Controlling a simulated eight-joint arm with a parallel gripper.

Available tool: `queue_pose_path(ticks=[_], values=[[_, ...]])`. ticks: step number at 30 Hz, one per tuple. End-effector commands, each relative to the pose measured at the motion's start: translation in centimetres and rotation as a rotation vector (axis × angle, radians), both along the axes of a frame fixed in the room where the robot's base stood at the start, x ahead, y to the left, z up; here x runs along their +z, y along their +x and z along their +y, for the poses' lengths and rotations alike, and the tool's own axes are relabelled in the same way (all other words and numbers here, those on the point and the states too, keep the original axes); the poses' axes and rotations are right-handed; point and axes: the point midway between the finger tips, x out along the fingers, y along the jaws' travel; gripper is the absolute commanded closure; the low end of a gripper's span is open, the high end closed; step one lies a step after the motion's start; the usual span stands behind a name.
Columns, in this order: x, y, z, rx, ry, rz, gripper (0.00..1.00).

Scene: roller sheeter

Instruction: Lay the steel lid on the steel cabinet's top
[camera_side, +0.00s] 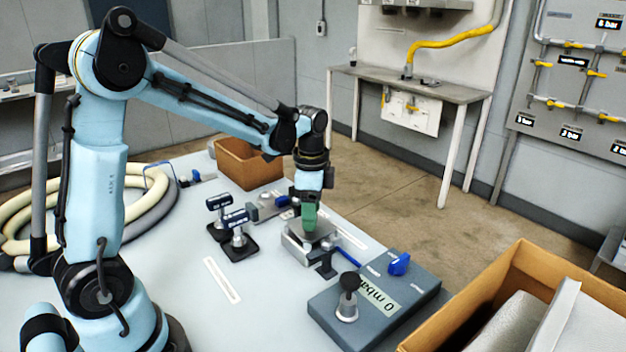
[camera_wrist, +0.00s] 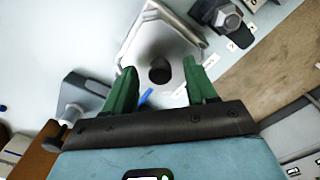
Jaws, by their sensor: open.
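My gripper (camera_side: 308,228) points down over the small steel cabinet (camera_side: 296,246) near the middle of the bench. In the wrist view its green fingers (camera_wrist: 160,68) are open, one on each side of a dark round knob (camera_wrist: 161,72). The knob stands on a pale steel plate, which looks like the steel lid (camera_wrist: 150,42). The lid appears to lie on the cabinet, with a second edge showing beside its own. I cannot tell whether it sits flush. The fingers hide part of the lid in the side view.
A grey control box (camera_side: 375,305) with a blue knob and a "0 mbar" label stands at the front right. Two black-based fixtures (camera_side: 237,243) stand left of the cabinet. A brown bin (camera_side: 248,165) is behind. A cardboard box (camera_side: 525,300) is at the right.

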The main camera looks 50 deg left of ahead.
Motion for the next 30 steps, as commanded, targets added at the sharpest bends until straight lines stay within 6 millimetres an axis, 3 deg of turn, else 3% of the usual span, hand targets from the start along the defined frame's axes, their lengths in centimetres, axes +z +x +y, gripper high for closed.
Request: queue_pose_path(ticks=[2,12,23,30], values=[[0.0,0.0,0.0,0.000,0.000,0.000,0.48],[0.0,0.0,0.0,0.000,0.000,0.000,1.00],[0.1,0.0,0.0,0.000,0.000,0.000,1.00],[1.5,0.0,0.0,0.000,0.000,0.000,1.00]])
